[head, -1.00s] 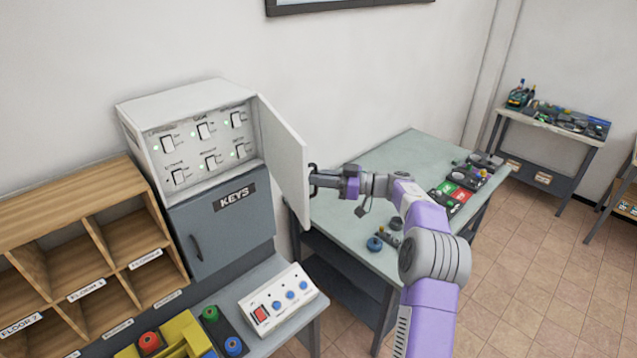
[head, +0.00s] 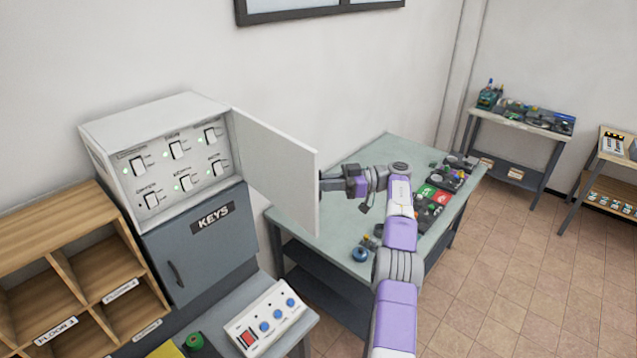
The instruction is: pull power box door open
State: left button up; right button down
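The white power box (head: 152,112) stands on top of the grey KEYS cabinet, with several labelled switches and small green lights inside. Its white door (head: 275,168) is swung wide open to the right, hinged at the box's right edge. My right gripper (head: 324,183) is at the door's free edge, on its far side. The door hides the fingertips and any handle, so I cannot tell whether the fingers are closed on it. My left gripper is not in the view.
The grey KEYS cabinet (head: 205,245) is closed below the box. A wooden shelf (head: 58,225) stands at left. A white button panel (head: 266,318) lies in front. A green-topped table (head: 335,222) with small items stands behind my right arm.

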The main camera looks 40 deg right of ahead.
jog(key=shift+w+a, duration=0.1)
jog(key=shift+w, duration=0.1)
jog(key=c, duration=1.5)
grip_release()
jog(key=shift+w, duration=0.1)
jog(key=o, duration=0.3)
jog(key=shift+w+a+f, duration=0.1)
jog(key=shift+w+f, duration=0.1)
jog(key=shift+w, duration=0.15)
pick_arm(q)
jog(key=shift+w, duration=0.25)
pick_arm(e)
jog(key=shift+o, duration=0.2)
jog(key=shift+s+d, duration=0.2)
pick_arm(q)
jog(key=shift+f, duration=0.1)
pick_arm(e)
jog(key=shift+w+a, duration=0.1)
jog(key=shift+a, duration=0.05)
